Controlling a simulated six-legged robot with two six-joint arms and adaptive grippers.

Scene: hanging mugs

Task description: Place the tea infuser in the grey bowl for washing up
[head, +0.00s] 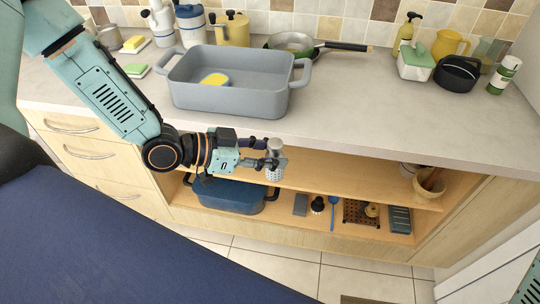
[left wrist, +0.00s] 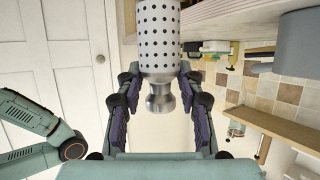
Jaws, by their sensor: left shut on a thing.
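The tea infuser (head: 275,173) is a perforated metal cylinder with a narrower metal top. My left gripper (head: 268,162) is shut on it, in front of the counter edge and beside the open shelves. In the left wrist view the infuser (left wrist: 159,40) sits between the fingers of the gripper (left wrist: 158,92), its narrow end toward my palm. The grey bowl (head: 240,95) is a deep rectangular tub with two handles on the counter, behind and above the gripper. A yellow sponge (head: 215,79) lies in it. My right gripper is not in view.
The counter front edge (head: 330,143) lies between my left gripper and the bowl. A blue pot (head: 232,195) stands on the lower shelf. A pan (head: 292,43) and a yellow canister (head: 233,30) stand behind the bowl.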

